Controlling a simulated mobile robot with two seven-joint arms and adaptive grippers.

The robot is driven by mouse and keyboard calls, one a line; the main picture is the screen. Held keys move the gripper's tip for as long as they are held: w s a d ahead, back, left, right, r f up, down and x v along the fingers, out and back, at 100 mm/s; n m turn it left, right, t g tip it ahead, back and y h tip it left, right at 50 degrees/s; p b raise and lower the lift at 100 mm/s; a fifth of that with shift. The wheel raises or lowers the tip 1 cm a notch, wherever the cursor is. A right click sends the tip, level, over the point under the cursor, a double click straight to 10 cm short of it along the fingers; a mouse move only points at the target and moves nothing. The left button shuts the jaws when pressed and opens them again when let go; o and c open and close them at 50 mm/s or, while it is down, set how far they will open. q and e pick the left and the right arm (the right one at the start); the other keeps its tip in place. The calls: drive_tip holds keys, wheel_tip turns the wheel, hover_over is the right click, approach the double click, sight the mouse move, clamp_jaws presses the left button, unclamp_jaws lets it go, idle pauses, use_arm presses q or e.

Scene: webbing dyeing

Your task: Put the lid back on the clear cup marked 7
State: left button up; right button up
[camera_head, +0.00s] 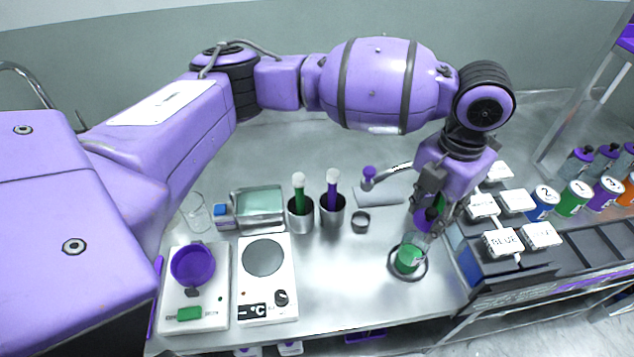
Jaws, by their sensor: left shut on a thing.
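A clear cup (409,259) with a green lower part stands inside a dark ring (394,271) on the steel bench, right of centre. I cannot read a number on it. My left gripper (424,226) reaches down from above, directly over the cup's upper part. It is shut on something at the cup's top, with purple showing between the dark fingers. The fingers hide most of it, so I cannot tell whether it is the lid or the cup's rim, or whether lid and cup touch. My right gripper is not in view.
Two steel beakers (301,222) with green and purple tubes stand left of the cup. A rack with white-lidded blocks (502,243) and numbered cans (574,198) is close on the right.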

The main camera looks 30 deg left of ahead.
use_arm(q)
drive_tip(key=shift+s+a+f, duration=0.15)
drive_tip(key=shift+s, duration=0.05)
drive_tip(key=shift+s+f, duration=0.1)
drive_tip(key=shift+f, duration=0.15)
drive_tip(key=shift+f+b, duration=0.4)
drive_tip(key=shift+f, duration=0.25)
drive_tip(key=shift+f+b, duration=0.35)
drive_tip(key=shift+f, duration=0.6)
drive_tip(key=shift+f+b, duration=0.3)
drive_tip(key=shift+f, duration=0.9)
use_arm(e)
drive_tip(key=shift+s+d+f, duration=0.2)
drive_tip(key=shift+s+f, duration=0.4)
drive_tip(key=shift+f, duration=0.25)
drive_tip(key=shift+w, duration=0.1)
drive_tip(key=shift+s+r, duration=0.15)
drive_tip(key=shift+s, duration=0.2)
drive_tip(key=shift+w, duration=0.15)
